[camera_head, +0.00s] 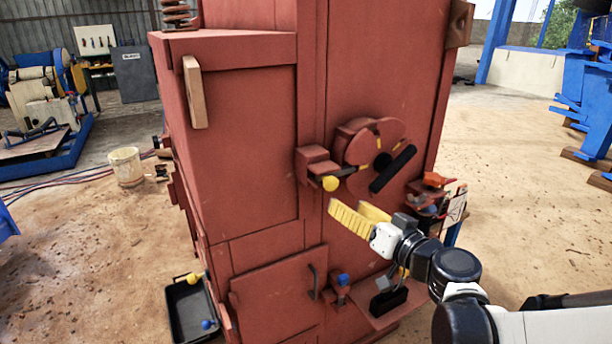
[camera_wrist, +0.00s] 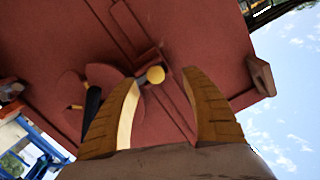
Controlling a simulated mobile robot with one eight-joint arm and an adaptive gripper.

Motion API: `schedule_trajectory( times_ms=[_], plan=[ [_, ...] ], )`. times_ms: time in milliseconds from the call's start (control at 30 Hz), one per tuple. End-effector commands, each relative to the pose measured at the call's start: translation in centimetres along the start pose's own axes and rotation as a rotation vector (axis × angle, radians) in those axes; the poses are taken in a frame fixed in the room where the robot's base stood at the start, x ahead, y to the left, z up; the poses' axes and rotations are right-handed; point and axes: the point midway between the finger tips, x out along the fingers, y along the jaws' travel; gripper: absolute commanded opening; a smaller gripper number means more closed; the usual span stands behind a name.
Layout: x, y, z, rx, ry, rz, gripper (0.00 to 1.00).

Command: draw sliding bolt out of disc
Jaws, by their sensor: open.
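The sliding bolt shows its yellow knob (camera_head: 330,183) at the front of a small red housing (camera_head: 318,162) on the crusher's face. A short bar runs right from the knob toward the red disc (camera_head: 374,142); whether its tip sits inside the disc is too small to tell. The disc has yellow marks and a black handle (camera_head: 393,168). My gripper (camera_head: 352,208), with yellow ribbed fingers, is open and empty just below the knob. In the wrist view the knob (camera_wrist: 155,75) appears between and beyond my fingertips (camera_wrist: 162,80), apart from them.
The red crusher body (camera_head: 245,130) fills the middle. Below are a door with a handle (camera_head: 312,282), a blue knob (camera_head: 343,280) and a ledge (camera_head: 385,305). A black tray (camera_head: 190,312) stands at lower left. A cluttered shelf (camera_head: 430,205) is right of the disc.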

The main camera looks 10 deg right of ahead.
Motion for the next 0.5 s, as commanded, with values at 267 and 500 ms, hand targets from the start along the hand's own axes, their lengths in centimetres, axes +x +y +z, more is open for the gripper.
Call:
schedule_trajectory(
  times_ms=[267,500],
  plan=[
    [1.4,1.5,-1.9,0.004,0.087,0.009,0.55],
    [6.1,1.4,-2.2,0.004,0.084,0.006,0.55]
  ],
)
